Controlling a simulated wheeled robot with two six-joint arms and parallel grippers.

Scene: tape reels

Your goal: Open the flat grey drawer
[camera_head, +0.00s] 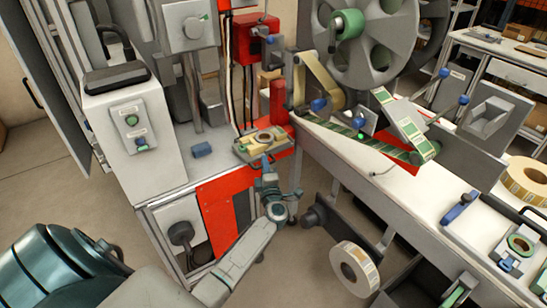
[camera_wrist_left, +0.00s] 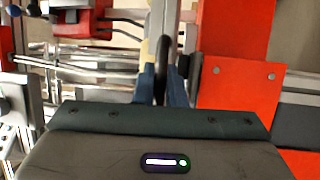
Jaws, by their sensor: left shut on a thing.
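The flat grey drawer (camera_head: 242,153) sticks out from the machine near the middle of the head view, with a tape roll (camera_head: 265,137) and green and yellow pieces lying in it. My left gripper (camera_head: 266,163) is at the drawer's front edge. In the left wrist view, its blue fingers (camera_wrist_left: 162,90) are shut on a dark upright bar (camera_wrist_left: 163,60), which appears to be the drawer's handle. The fingers and wrist hide most of the handle in the head view. My right gripper is not in view.
A white control cabinet (camera_head: 135,120) with green buttons stands at the left. A white-topped machine bench (camera_head: 350,160) with a green tape track runs right. A large grey reel (camera_head: 385,50) is above it. A tape roll (camera_head: 355,268) sits low at the front. Floor shows between them.

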